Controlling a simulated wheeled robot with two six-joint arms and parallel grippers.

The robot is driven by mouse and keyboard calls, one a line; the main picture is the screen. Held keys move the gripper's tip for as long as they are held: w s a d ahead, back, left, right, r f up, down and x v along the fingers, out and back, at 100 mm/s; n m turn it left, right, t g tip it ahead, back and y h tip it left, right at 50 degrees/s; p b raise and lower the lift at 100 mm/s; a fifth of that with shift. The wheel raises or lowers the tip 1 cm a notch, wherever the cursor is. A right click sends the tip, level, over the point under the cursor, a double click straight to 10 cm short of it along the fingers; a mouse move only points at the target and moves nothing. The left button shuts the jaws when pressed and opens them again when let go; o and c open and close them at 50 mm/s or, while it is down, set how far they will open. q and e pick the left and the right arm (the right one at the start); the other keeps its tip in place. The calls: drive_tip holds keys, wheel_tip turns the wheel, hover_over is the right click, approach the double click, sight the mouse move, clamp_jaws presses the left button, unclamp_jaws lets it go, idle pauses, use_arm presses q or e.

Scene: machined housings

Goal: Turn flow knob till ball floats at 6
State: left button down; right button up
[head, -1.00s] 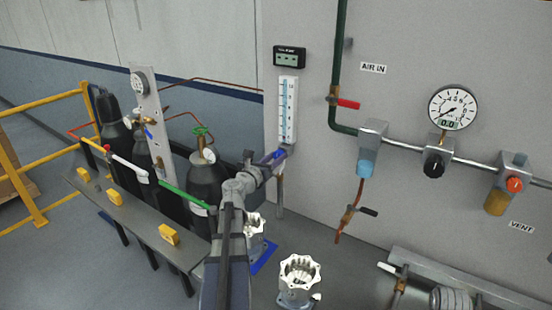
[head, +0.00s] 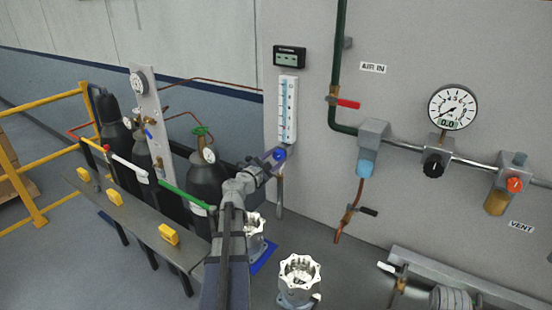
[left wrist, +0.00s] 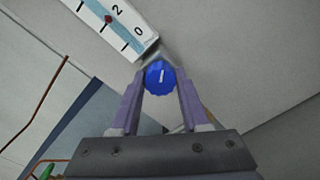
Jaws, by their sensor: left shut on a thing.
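The flowmeter (head: 288,108) is a tall white scale with a blue tube on the grey panel. In the left wrist view its lower end (left wrist: 138,32) shows the marks 0 and 2, with a small dark red ball (left wrist: 107,19) beside the 2. The blue flow knob (head: 279,155) sits just below the scale; it also shows in the left wrist view (left wrist: 159,77) with a white pointer line. My left gripper (left wrist: 159,84) is shut on the knob, one finger on each side. The upper scale is outside the wrist view. My right gripper is not in view.
A small dark display (head: 289,57) is above the flowmeter. To the right are a pipe with a red-handled valve (head: 348,104) and a pressure gauge (head: 453,107). Gas cylinders (head: 207,180) and a bench rail (head: 140,232) stand left. Machined housings (head: 299,280) are below.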

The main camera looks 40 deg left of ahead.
use_arm(q)
drive_tip(key=m, duration=0.5)
drive_tip(key=shift+m, duration=0.3)
drive_tip(key=m, duration=0.5)
drive_tip(key=shift+f, duration=0.1)
drive_tip(key=m, duration=1)
drive_tip(key=shift+m, duration=0.6)
drive_tip(key=shift+c, duration=1.9)
unclamp_jaws()
